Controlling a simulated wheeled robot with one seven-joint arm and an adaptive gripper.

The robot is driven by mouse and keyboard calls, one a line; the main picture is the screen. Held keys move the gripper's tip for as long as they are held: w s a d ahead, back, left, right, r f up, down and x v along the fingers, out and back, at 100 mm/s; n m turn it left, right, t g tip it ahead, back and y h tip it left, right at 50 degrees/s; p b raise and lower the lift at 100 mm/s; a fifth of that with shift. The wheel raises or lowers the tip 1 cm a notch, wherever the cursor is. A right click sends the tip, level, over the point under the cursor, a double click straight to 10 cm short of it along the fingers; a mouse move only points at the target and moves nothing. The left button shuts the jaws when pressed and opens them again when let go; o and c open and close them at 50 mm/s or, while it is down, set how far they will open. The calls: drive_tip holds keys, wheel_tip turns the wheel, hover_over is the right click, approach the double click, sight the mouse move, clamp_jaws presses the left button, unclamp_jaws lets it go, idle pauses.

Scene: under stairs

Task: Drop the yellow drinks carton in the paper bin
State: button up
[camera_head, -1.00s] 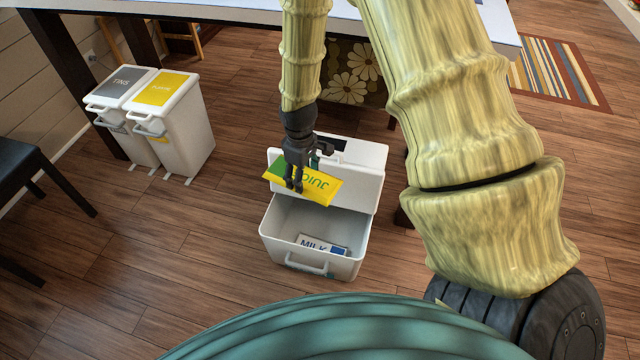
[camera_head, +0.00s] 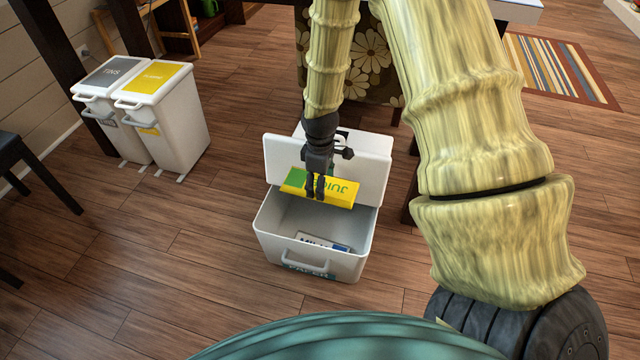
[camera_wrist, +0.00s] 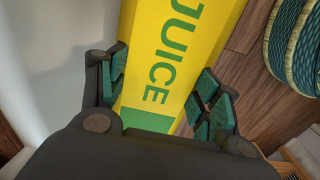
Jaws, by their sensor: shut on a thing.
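The yellow drinks carton (camera_head: 338,192), with green ends and "JUICE" on it, is held by my gripper (camera_head: 316,190). In the wrist view the carton (camera_wrist: 172,60) lies between the two finger pads of my gripper (camera_wrist: 160,98). The white paper bin (camera_head: 262,222), marked "PAPER" on its front, stands on the floor with its lid (camera_head: 372,168) raised at the back. The carton is over the rear of the bin's opening, in front of the lid; whether it touches the lid I cannot tell. A milk carton (camera_head: 322,243) lies inside the bin.
Two closed bins stand at the left: one with a grey "TINS" lid (camera_head: 110,73) and one with a yellow lid (camera_head: 155,77). A dark chair (camera_head: 18,165) is at the left edge. Wooden floor (camera_head: 190,260) around the paper bin is clear.

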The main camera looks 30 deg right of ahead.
wheel_tip(320, 180, down, 6)
drive_tip(key=b, duration=0.6)
drive_tip(key=shift+r, duration=0.15)
drive_tip(key=o, duration=1.5)
drive_tip(key=shift+r, duration=0.15)
wheel_tip(320, 180, up, 12)
drive_tip(key=shift+f, duration=0.1)
